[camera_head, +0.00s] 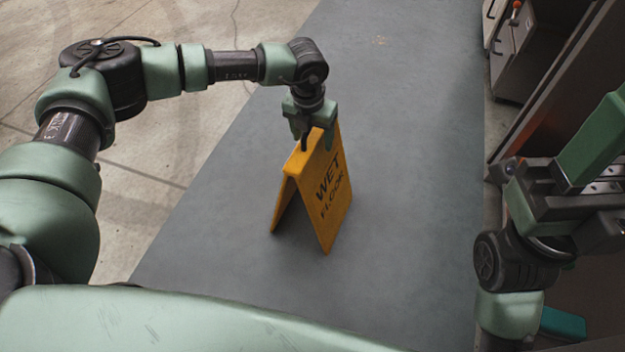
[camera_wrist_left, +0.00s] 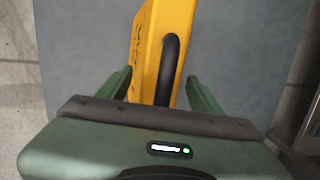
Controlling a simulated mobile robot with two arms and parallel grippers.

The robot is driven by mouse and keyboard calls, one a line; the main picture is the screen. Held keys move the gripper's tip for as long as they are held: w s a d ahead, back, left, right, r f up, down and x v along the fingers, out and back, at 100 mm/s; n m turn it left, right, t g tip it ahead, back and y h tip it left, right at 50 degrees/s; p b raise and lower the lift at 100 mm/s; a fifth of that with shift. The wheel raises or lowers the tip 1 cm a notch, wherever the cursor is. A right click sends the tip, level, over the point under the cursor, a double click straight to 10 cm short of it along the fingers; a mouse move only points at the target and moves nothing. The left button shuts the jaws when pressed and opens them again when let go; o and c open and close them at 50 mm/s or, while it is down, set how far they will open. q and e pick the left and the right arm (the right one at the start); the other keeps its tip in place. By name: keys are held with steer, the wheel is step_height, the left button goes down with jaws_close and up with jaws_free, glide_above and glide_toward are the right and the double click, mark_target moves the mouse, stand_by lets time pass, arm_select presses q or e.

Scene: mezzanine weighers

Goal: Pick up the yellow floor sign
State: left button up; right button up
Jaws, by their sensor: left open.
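The yellow floor sign (camera_head: 331,195) reads WET FLOOR and stands upright like a tent on the grey floor strip, in the middle of the head view. My left gripper (camera_head: 308,141) is at the sign's top edge. In the left wrist view the sign (camera_wrist_left: 150,55) shows a dark slot near its top and runs between the two green fingers of my left gripper (camera_wrist_left: 160,92). The fingers are apart, one on each side of it. I cannot tell whether either finger touches it.
The grey floor strip (camera_head: 420,120) is clear around the sign. Pale concrete (camera_head: 130,190) lies to its left. Grey cabinets or machines (camera_head: 512,50) stand at the upper right. A teal object (camera_head: 562,324) shows at the lower right.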

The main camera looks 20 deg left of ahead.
arm_select(q)
jaws_close()
steer(key=shift+r, duration=0.1)
